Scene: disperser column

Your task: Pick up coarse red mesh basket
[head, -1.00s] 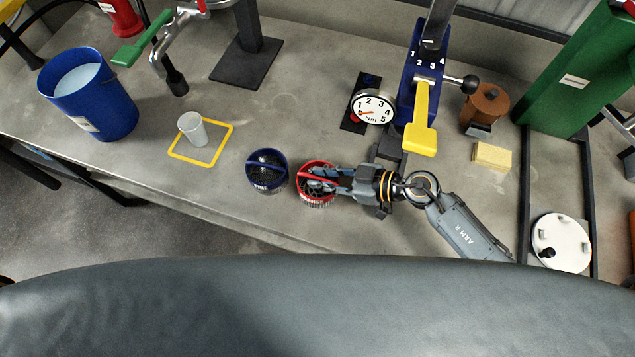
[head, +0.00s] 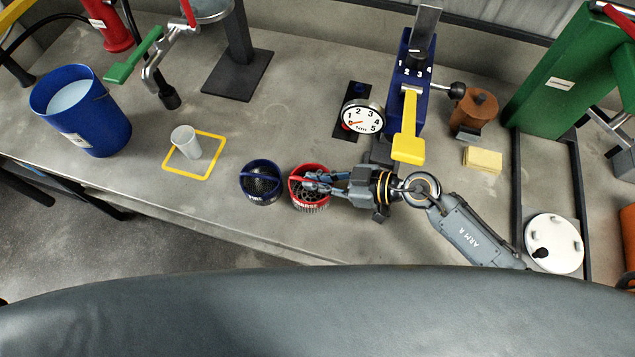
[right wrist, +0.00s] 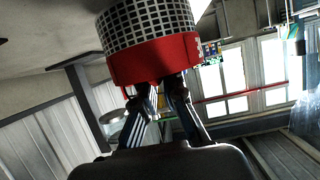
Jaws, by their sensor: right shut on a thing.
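The coarse red mesh basket (head: 312,203) has a red rim and pale open mesh below. It is just right of a blue mesh basket (head: 262,187) in the head view. My right gripper (head: 318,184) reaches in from the right and is shut on the red basket at its top. In the right wrist view the basket's red band (right wrist: 150,60) and grid mesh fill the top middle, with my fingers (right wrist: 160,95) against the band. I cannot tell whether its base touches the bench. My left gripper is not in view.
A dial gauge (head: 362,118) and a blue column with a yellow lever (head: 408,140) stand behind my right gripper. The bench's front edge is close to the baskets.

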